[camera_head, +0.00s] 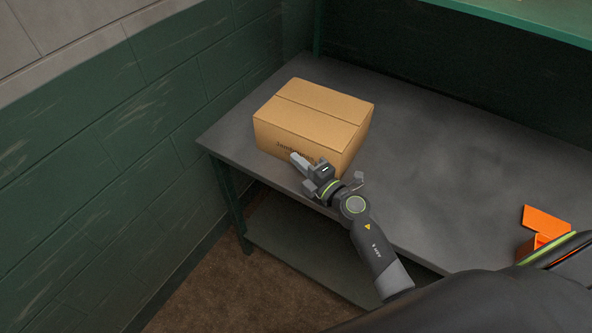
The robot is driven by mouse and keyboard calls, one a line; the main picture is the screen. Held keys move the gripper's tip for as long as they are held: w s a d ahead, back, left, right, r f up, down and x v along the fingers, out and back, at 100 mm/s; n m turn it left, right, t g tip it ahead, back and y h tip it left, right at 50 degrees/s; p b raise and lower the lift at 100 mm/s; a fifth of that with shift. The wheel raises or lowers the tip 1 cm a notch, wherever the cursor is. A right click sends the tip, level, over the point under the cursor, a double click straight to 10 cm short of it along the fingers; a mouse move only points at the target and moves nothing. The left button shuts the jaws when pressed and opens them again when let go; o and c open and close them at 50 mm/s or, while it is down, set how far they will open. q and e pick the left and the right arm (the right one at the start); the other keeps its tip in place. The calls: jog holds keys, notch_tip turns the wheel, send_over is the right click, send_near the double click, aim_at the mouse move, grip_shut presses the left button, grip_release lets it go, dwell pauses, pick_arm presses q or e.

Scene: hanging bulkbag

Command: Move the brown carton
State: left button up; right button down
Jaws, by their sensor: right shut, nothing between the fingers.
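The brown carton (314,112) sits closed on the grey table (440,150), near its left end and front edge. Its top flaps meet along a seam, and faint print shows on its front side. My right gripper (298,160) is shut and empty at the carton's lower front side. Its fingertips overlap the carton's front in the picture; I cannot tell whether they touch it. My left gripper is not in view.
A lower shelf (300,250) runs under the table. A green brick wall (110,130) stands on the left, and a green ledge (530,18) is at the upper right. An orange object (545,222) is at the right.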

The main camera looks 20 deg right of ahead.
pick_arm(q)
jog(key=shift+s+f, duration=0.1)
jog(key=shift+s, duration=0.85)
pick_arm(e)
jog(key=shift+w+d, duration=0.1)
